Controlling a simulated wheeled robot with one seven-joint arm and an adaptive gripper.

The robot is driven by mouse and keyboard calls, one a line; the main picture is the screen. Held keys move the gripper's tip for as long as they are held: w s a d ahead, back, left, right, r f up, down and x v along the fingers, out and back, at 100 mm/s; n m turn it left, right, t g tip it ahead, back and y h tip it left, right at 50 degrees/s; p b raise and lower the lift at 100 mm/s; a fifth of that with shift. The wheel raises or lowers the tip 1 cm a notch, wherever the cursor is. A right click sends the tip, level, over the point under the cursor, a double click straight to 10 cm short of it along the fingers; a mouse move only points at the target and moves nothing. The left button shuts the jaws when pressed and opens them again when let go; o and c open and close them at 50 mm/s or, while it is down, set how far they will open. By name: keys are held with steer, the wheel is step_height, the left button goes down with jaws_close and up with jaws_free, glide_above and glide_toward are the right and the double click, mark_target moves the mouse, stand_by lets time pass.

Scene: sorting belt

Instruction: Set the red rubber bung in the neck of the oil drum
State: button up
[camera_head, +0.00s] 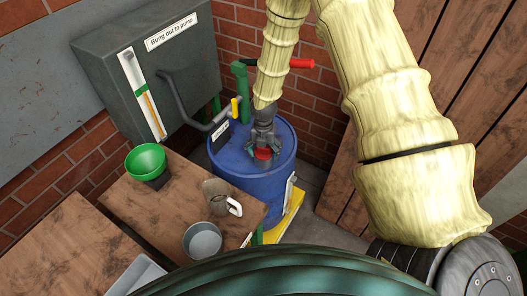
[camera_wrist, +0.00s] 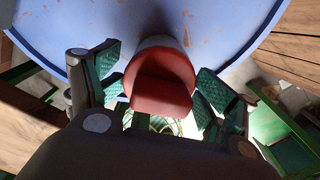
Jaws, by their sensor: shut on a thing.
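The blue oil drum (camera_head: 228,170) stands upright beyond the wooden table. My gripper (camera_head: 264,147) points down over its lid and is shut on the red rubber bung (camera_head: 263,154). In the wrist view the bung (camera_wrist: 160,85) sits between the green finger pads (camera_wrist: 163,88). A pale round neck (camera_wrist: 163,42) shows just behind the bung, against the blue drum lid (camera_wrist: 70,30). The bung lines up roughly with the neck and covers part of it. I cannot tell whether it is inside the neck or just above it.
A green bowl (camera_head: 147,162), a clear jug (camera_head: 216,196) and a grey bowl (camera_head: 202,241) stand on the wooden table (camera_head: 150,207). A grey box labelled "Bung out to pump" (camera_head: 185,62) and a bent pipe (camera_head: 185,105) are close left of the drum.

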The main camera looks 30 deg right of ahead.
steer(key=shift+s+f, duration=0.3)
steer(key=shift+s, duration=0.15)
steer(key=o, duration=1.2)
steer(key=shift+w+d, duration=0.1)
steer(key=shift+w, duration=0.15)
steer(key=shift+r, duration=0.25)
steer(key=shift+w+r, duration=0.1)
steer(key=shift+r, duration=0.15)
step_height(320, 180, up, 11)
steer(key=shift+r, duration=0.1)
